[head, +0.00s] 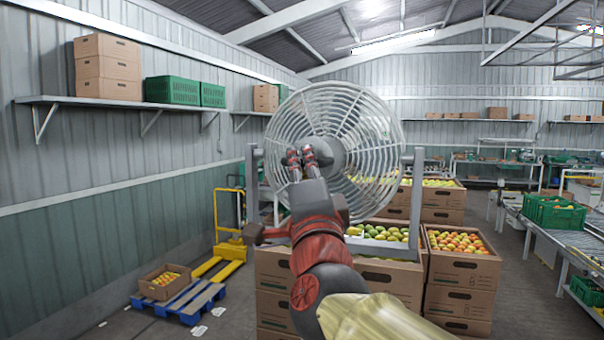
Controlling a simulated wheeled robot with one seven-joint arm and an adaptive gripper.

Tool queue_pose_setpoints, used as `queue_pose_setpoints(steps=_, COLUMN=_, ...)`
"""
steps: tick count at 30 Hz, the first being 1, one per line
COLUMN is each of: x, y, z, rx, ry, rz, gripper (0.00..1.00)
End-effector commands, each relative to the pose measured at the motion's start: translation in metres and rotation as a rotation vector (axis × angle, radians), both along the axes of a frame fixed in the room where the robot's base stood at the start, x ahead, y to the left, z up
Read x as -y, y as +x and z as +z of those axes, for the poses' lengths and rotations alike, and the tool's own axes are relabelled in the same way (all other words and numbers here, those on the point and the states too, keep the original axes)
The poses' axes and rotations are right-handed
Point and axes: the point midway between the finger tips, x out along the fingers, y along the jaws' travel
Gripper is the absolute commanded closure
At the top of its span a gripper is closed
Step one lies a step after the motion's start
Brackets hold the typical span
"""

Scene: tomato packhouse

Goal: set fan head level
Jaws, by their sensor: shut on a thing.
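The exact part between the fingers is hidden. My arm covers the lower middle of the cage and part of the bracket below.
Stacked cartons of fruit (463,270) stand below and right of the fan. A yellow pallet jack (228,240) and a blue pallet (182,300) are at the left. A conveyor (560,235) runs along the right. Open floor lies between cartons and conveyor.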

Motion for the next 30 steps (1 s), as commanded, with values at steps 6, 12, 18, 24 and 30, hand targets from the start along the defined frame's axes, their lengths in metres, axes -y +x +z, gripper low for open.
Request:
queue_pose_setpoints(steps=6, x=-0.0009, y=0.0007, z=-0.0113, rx=-0.005, ry=-0.002, rz=0.000, gripper=1.00)
queue_pose_setpoints(steps=12, x=-0.0008, y=0.0006, z=-0.0101, rx=-0.005, ry=-0.002, rz=0.000, gripper=1.00)
queue_pose_setpoints(steps=18, x=-0.0007, y=0.0004, z=-0.0096, rx=-0.004, ry=-0.002, rz=0.001, gripper=0.83)
queue_pose_setpoints(steps=24, x=-0.0005, y=0.0000, z=-0.0088, rx=-0.002, ry=0.000, rz=0.001, gripper=0.72)
queue_pose_setpoints(steps=30, x=-0.0004, y=-0.0001, z=-0.0084, rx=-0.002, ry=0.000, rz=0.001, gripper=0.71)
